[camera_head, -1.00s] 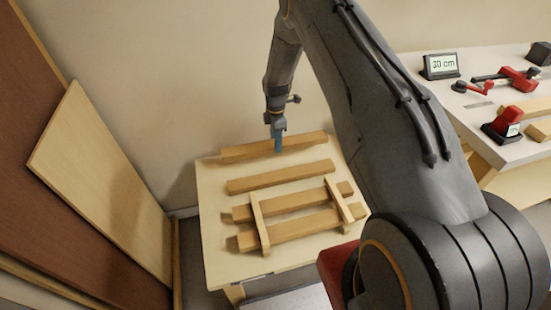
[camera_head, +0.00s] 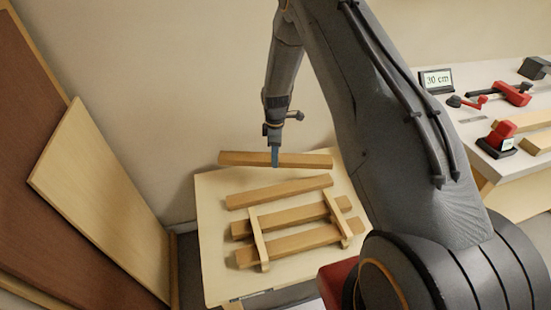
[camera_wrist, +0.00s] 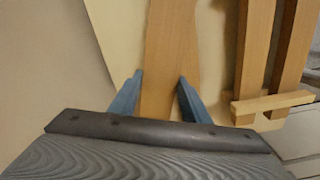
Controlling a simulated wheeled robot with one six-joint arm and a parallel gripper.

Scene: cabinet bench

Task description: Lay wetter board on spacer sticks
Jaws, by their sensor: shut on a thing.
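My gripper (camera_head: 275,163) is shut on a wooden board (camera_head: 240,158) near its middle. The board is level and slightly above the table's back edge; it also shows between the blue fingers in the wrist view (camera_wrist: 170,50). Two boards (camera_head: 290,218) (camera_head: 300,242) lie side by side on the low table (camera_head: 220,283). Two thin spacer sticks (camera_head: 258,238) (camera_head: 336,219) lie across them, one near each end. Another board (camera_head: 280,191) lies behind them, clear of the sticks. I cannot tell from the pictures which board is wetter.
A pale panel (camera_head: 100,200) and a brown panel (camera_head: 30,130) lean at the left. At right a white bench (camera_head: 468,150) carries a "30 cm" display (camera_head: 437,80), a red device (camera_head: 503,137) and more wood. The wall stands close behind the low table.

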